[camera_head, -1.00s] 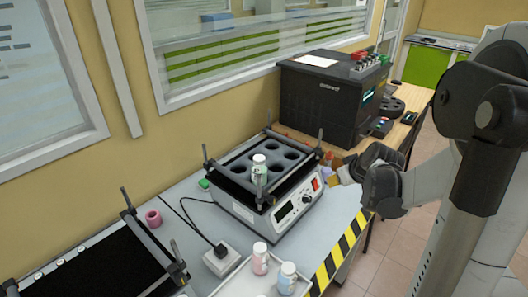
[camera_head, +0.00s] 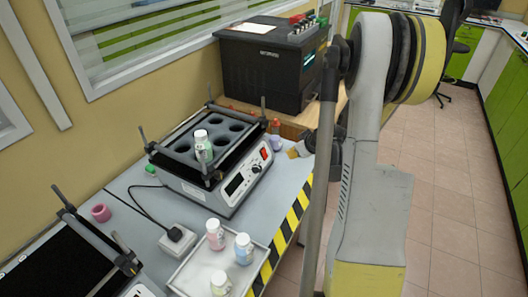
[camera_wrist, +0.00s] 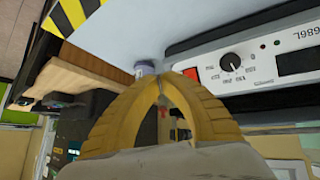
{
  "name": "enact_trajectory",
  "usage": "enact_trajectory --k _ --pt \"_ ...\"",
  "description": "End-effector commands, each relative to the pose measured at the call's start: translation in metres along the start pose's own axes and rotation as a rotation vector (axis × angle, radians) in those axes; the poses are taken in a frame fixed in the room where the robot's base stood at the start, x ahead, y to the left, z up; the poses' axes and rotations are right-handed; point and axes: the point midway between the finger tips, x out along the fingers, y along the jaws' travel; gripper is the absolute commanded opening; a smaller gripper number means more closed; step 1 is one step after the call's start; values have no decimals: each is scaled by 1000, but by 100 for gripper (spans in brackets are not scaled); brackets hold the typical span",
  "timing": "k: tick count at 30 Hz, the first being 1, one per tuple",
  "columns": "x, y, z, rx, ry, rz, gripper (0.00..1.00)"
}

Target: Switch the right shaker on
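The right shaker (camera_head: 170,182) is a white box with a black rack on top, and a vial (camera_head: 202,150) with a white cap stands in the rack. Its front panel bears a red switch (camera_head: 264,153), a dial (camera_head: 256,168) and a display (camera_head: 233,184). In the wrist view, the red switch (camera_wrist: 190,74) is just beyond my fingertips, with the dial (camera_wrist: 229,62) to its right. My gripper (camera_wrist: 160,79) has its yellow fingertips together, with nothing seen between them. In the head view, my arm hides most of the gripper. Contact with the switch cannot be told.
Part of another shaker (camera_head: 70,265) shows at the lower left. A tray (camera_head: 190,272) with several capped bottles stands in front of the right shaker. A black machine (camera_head: 262,75) stands behind it. The striped table edge (camera_head: 283,236) borders open floor.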

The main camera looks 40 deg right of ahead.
Motion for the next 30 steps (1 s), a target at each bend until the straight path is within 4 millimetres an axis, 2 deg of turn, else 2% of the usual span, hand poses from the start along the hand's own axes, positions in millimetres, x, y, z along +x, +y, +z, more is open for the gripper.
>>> enact_trajectory --k 15,21,30 --pt "55 -30 -28 -2 0 -2 0" --pt "64 -35 -34 -1 1 -1 0" --pt "65 -35 -35 0 0 -1 0"
